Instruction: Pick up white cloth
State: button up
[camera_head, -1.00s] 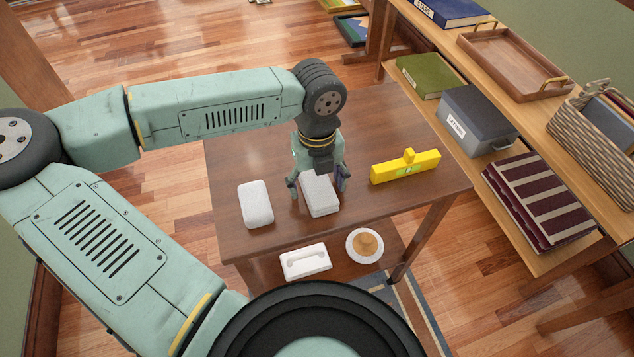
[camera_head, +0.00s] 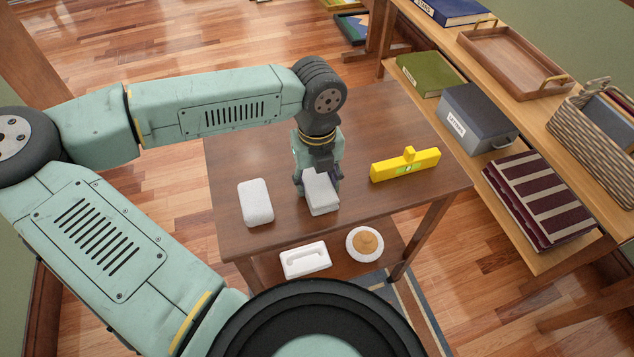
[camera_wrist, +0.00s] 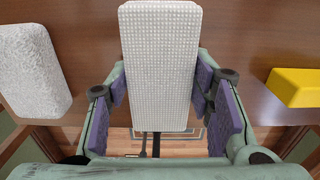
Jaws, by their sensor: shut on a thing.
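The white cloth (camera_head: 321,196) is a folded, block-shaped bundle at the front middle of the wooden table. In the wrist view the cloth (camera_wrist: 160,65) shows a waffle-like weave and runs lengthwise between the fingers. My gripper (camera_head: 318,179) points down over it and is shut on its sides. The purple finger pads of my gripper (camera_wrist: 162,90) press on its left and right sides. The cloth's far end is partly hidden by my gripper in the head view. I cannot tell whether it is clear of the tabletop.
A rough white block (camera_head: 256,203) lies left of the cloth. A yellow spirit level (camera_head: 405,166) lies to the right. The wooden table (camera_head: 375,115) is bare behind. A white-handled item (camera_head: 305,261) and a round brush-like item (camera_head: 364,245) sit on its lower shelf.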

aim_at(317, 180)
jog(key=shift+r+b, duration=0.35)
jog(key=shift+r, duration=0.15)
notch_tip(317, 180, up, 2)
jog(key=shift+r+b, duration=0.1)
jog(key=shift+b, duration=0.45)
jog(key=s+d+r+b, duration=0.1)
jog(key=s+d+b, duration=0.2)
jog(key=s, duration=0.4)
jog(key=s+d+b, duration=0.3)
jog(key=s+b, duration=0.1)
jog(key=s, duration=0.4)
jog(key=shift+r+b, duration=0.35)
jog(key=shift+r, duration=0.05)
jog(key=shift+w, duration=0.1)
jog(key=o, duration=0.5)
jog(key=c, duration=0.5)
